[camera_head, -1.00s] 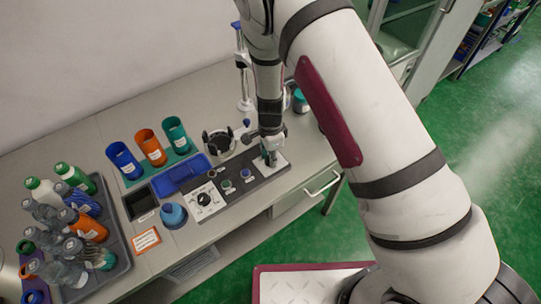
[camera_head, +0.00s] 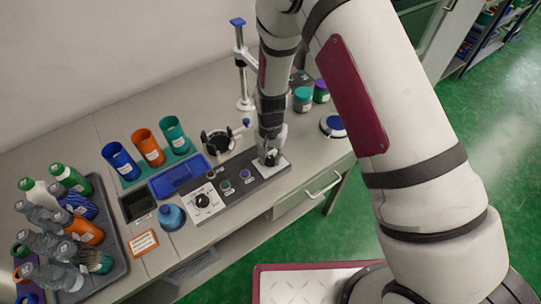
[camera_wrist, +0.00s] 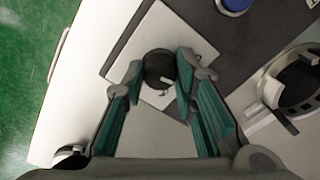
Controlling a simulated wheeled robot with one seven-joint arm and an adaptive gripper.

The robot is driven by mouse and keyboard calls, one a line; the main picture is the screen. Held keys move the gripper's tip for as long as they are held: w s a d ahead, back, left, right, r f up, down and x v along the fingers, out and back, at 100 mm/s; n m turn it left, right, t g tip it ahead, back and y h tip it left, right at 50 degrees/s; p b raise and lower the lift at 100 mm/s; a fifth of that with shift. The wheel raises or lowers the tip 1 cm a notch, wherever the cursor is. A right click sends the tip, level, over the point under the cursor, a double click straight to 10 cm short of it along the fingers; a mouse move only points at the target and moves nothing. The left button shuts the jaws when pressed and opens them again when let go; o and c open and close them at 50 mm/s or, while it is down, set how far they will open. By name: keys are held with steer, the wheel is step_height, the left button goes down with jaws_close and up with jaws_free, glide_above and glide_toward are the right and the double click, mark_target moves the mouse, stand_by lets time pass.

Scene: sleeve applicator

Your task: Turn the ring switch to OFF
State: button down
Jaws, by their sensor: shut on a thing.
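The control panel (camera_head: 232,203) is a dark strip on the bench. At its right end is a pale square plate carrying a small round black knob, which I take for the ring switch. In the wrist view, the black knob (camera_wrist: 159,66) with a small white mark stands on the pale plate (camera_wrist: 150,33). My gripper (camera_wrist: 161,74) has its teal-padded fingers on either side of the knob, shut on it. In the head view, my gripper (camera_head: 270,158) hides most of the knob. Any OFF lettering is too small or hidden to read.
A black ring-shaped holder (camera_head: 217,142) stands behind the panel. A blue tray (camera_head: 180,176) and bottles are at left. The bench front edge is close.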

mark_target(270, 158)
steer(key=n+b, duration=0.1)
steer(key=n, duration=0.5)
steer(key=shift+n, duration=0.3)
stand_by(0.5)
steer(key=c, duration=1.3)
jaws_free()
step_height(270, 158, up, 12)
